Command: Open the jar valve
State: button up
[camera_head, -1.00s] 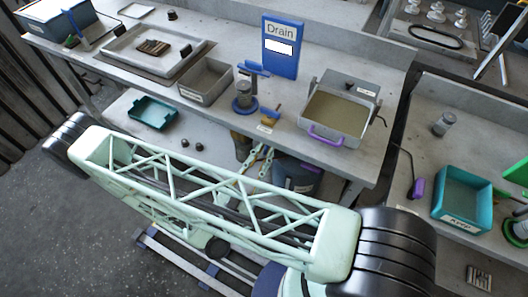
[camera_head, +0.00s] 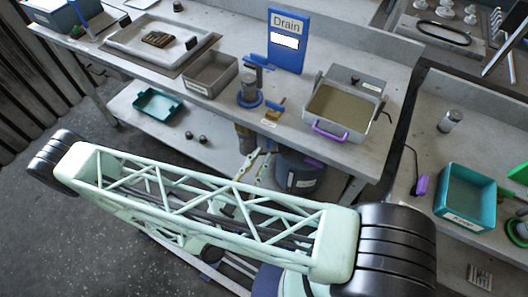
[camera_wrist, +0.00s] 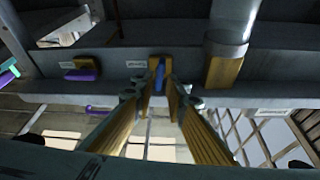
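My gripper (camera_head: 257,154) is under the front of the bench, its fingers pointing up. In the wrist view my gripper (camera_wrist: 161,88) has its two yellow-brown fingers apart. A small blue handle on a yellowish block (camera_wrist: 159,75) shows between and just beyond the fingertips; I cannot tell whether they touch it. It may be the jar valve; its label is unreadable. On the bench stands a clear jar-like cylinder (camera_head: 249,83) with a blue base. Beside it is a small yellow-and-blue piece (camera_head: 276,105). A blue sign (camera_head: 287,45) reads "Drain".
A tray with a purple handle (camera_head: 333,115) stands right of the cylinder. A purple-handled block (camera_wrist: 82,74) and a large pipe (camera_wrist: 228,30) flank the fingertips in the wrist view. A dark bucket (camera_head: 297,172) stands below the bench. A teal bin (camera_head: 466,195) is at right.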

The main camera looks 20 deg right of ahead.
jog(key=v, duration=0.7)
jog(key=shift+a, duration=0.2)
jog(key=shift+s+f, duration=0.1)
dwell(0.3)
dwell(0.6)
